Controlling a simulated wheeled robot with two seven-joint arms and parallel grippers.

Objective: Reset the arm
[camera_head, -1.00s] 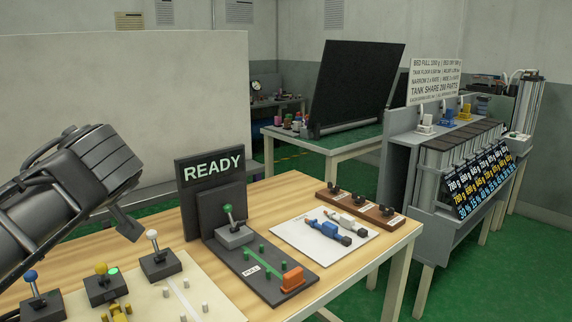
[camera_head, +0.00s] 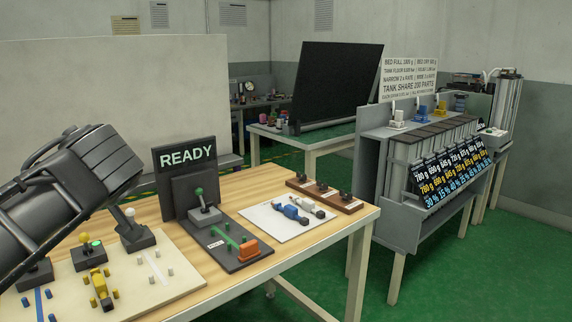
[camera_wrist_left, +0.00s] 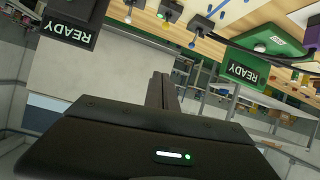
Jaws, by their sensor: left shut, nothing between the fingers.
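My left gripper (camera_head: 122,217) comes in from the left in the head view, held up over the near left end of the wooden table. In the left wrist view its fingers (camera_wrist_left: 163,92) are together, with nothing between them. That view appears upside down and looks across the table. The black READY sign (camera_head: 188,155) stands behind a green-knobbed lever (camera_head: 199,194) on a dark panel. My right gripper does not show in either view.
The wooden table (camera_head: 300,247) carries an orange block (camera_head: 248,250), a white sheet (camera_head: 262,225) with blue and white pieces, and a yellow-knobbed lever (camera_head: 84,238). A grey column rack (camera_head: 385,190) stands to the right. Green floor (camera_head: 430,290) is clear at front right.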

